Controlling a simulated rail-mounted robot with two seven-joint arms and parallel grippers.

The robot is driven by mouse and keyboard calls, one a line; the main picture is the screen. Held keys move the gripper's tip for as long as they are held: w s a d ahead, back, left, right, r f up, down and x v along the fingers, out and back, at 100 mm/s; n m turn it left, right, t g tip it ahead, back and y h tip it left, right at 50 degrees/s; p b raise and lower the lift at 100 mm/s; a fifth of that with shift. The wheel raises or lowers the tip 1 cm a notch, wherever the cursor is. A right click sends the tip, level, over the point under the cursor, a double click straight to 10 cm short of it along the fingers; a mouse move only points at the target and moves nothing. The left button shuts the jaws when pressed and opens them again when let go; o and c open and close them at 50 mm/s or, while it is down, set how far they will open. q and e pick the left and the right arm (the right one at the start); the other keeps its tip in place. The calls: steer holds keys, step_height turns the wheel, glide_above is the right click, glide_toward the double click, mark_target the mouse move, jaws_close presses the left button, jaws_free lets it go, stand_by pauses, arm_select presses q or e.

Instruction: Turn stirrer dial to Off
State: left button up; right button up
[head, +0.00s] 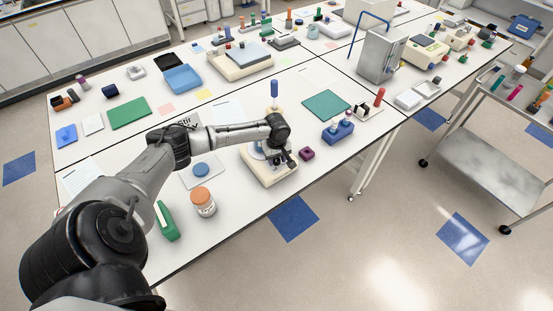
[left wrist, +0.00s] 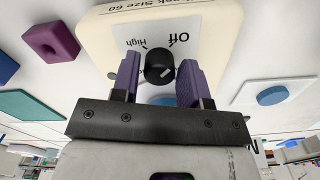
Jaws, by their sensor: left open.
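The stirrer (head: 262,178) is a cream box near the front edge of the table. In the left wrist view its cream body (left wrist: 222,50) fills the top, with "Off" and "High" printed upside down on a white panel. The black dial (left wrist: 160,67) sits below these labels, with a short pale mark on its face. I cannot tell for sure which label the mark points to. My left gripper (head: 280,160) is over the stirrer. In the left wrist view its purple fingers (left wrist: 159,80) stand apart, one on each side of the dial. My right gripper is not in view.
A small purple block (head: 307,153) and a blue tube rack (head: 338,132) are right of the stirrer. An orange-capped jar (head: 203,202) and a green object (head: 167,221) stand to the left near the front edge. A blue round piece (head: 201,170) lies on a white plate.

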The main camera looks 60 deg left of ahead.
arm_select(q)
step_height(320, 180, up, 13)
steer(key=shift+r, duration=0.15)
stand_by(0.4)
stand_by(0.5)
